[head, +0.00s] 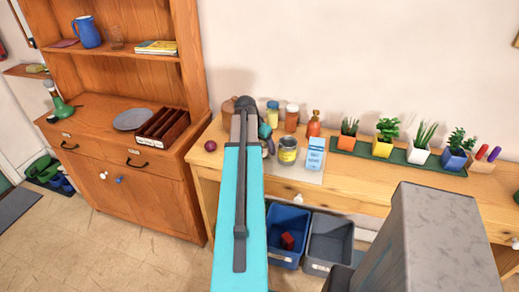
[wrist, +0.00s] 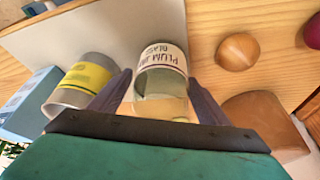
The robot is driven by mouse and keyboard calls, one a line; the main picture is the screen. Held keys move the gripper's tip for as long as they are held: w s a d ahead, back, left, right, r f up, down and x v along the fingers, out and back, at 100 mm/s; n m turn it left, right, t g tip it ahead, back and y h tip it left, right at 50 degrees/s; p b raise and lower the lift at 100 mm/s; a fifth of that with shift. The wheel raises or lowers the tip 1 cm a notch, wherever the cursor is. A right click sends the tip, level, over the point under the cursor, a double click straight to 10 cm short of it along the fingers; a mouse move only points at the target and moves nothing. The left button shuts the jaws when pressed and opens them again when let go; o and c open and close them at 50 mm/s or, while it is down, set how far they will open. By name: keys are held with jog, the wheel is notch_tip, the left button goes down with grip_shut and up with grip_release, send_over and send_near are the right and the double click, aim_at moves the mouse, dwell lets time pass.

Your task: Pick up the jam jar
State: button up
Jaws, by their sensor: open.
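The jam jar (wrist: 161,84) is clear glass with a white label reading "PLUM JAM" and pale contents low in the picture. It stands in the wrist view between the two dark fingers of my gripper (wrist: 159,78). The fingers are open, one on each side of the jar; whether either touches it I cannot tell. In the head view my own arm hides the jar. Only a little of my gripper (head: 265,133) shows there, beside the cyan arm link over the wooden counter (head: 345,180).
A tin with a yellow label (wrist: 82,84) is close to the left finger, with a blue box (wrist: 30,105) beyond it. A brown onion (wrist: 238,51) and a brown block-like thing (wrist: 262,120) are on the right. A sauce bottle (head: 314,125) and a plant tray (head: 395,158) line the counter.

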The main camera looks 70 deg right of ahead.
jog(key=shift+c, duration=0.4)
jog(key=c, duration=1.2)
jog(key=shift+o, duration=0.2)
jog(key=shift+r, duration=0.1)
jog(key=shift+r+b, duration=0.75)
jog(key=shift+r, duration=0.8)
jog(key=s+a+b, duration=0.1)
jog(key=a, duration=0.2)
jog(key=s+a+b, duration=0.1)
jog(key=a, duration=0.3)
jog(key=s+a+r+b, duration=0.1)
jog(key=a, duration=0.2)
jog(key=shift+s+a, duration=0.1)
jog(key=shift+a, duration=0.3)
jog(key=a+b, duration=0.1)
jog(key=b, duration=0.2)
jog(key=s+a+b, duration=0.1)
jog(key=a+b, duration=0.1)
jog(key=b, duration=0.2)
jog(key=a+b, duration=0.1)
jog(key=b, duration=0.3)
jog(key=shift+s+a+r, duration=0.15)
jog(key=shift+r, duration=0.1)
jog(key=shift+a+r, duration=0.1)
